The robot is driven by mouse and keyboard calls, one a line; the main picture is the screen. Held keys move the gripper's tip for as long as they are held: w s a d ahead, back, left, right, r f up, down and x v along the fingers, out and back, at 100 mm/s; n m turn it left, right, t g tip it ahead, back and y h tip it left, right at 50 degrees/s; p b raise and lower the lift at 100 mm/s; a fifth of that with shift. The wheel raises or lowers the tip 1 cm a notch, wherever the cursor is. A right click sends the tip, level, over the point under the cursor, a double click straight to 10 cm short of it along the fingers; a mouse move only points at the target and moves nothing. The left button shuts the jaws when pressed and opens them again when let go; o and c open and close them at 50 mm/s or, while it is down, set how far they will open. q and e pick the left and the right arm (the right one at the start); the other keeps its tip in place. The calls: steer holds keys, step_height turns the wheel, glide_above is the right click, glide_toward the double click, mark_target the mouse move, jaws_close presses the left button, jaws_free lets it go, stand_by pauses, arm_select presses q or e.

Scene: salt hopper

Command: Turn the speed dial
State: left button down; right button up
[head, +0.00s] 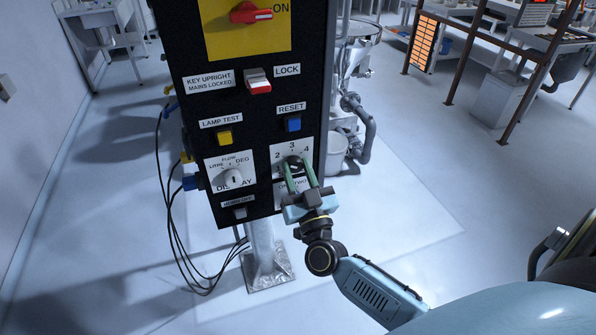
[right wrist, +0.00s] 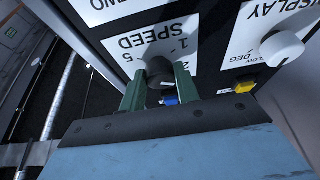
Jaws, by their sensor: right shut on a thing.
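The speed dial (head: 294,161) is a small dark knob on a white plate numbered around it, low on the right side of the black control panel. My right gripper (head: 298,172) has its two green fingers on either side of the knob, shut on it. The right wrist view shows the dark knob (right wrist: 158,69) between the green fingertips (right wrist: 160,80), with the word SPEED and the numbers 1 and 5 beside it. The fingers hide part of the plate, and the pointer's exact setting cannot be read. My left gripper is out of view.
Left of the dial is the white display knob (head: 233,178). Above are a yellow lamp test button (head: 224,136), a blue reset button (head: 293,123), a key switch (head: 258,81) and a red switch (head: 250,13). Dark cables (head: 172,230) hang at the panel's left.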

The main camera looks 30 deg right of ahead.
steer(key=shift+m, duration=0.3)
steer(key=m+h+p, duration=0.1)
steer(key=m, duration=0.1)
steer(key=m+g+h, duration=0.1)
steer(key=m, duration=0.2)
steer(key=m+g+h+p, duration=0.1)
steer(key=m, duration=0.1)
steer(key=shift+a+r+m+h+p, duration=0.15)
steer(key=shift+a+m+h+p, duration=0.1)
steer(key=shift+m+h+p, duration=0.15)
steer(key=m+g+h+p, duration=0.1)
steer(key=m, duration=0.2)
steer(key=m+g+h+p, duration=0.1)
steer(key=m, duration=0.3)
steer(key=shift+a+g+p, duration=0.1)
steer(key=shift+g+p, duration=0.3)
steer(key=shift+m, duration=0.3)
steer(key=o, duration=1)
steer(key=shift+c, duration=0.2)
steer(key=b+v, duration=0.2)
steer(key=v, duration=1.1)
steer(key=shift+r, duration=0.2)
